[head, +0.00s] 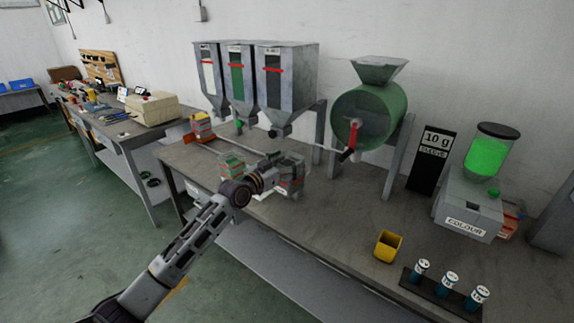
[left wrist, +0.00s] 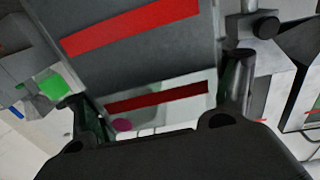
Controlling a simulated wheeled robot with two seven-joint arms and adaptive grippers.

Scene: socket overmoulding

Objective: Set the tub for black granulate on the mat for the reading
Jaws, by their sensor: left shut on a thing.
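My left gripper (head: 284,172) reaches over the middle of the bench and is shut on a dark tub with red bands (head: 293,183), which I take for the black granulate tub. Gripper and arm hide part of it. In the left wrist view the tub's grey wall with red bands (left wrist: 155,97) shows between the two fingers. I cannot tell whether its base touches the bench. A green tub (head: 231,165) stands just left of it. I cannot make out the mat clearly. My right gripper is not in view.
Three hoppers (head: 258,80) stand behind, with a green drum (head: 369,115) to their right. A "10 g" sign (head: 434,155), a COLOUR unit (head: 467,208), a yellow cup (head: 387,246) and blue-labelled vials (head: 446,284) are at right. An orange item (head: 201,128) stands at left. Bench between drum and cup is clear.

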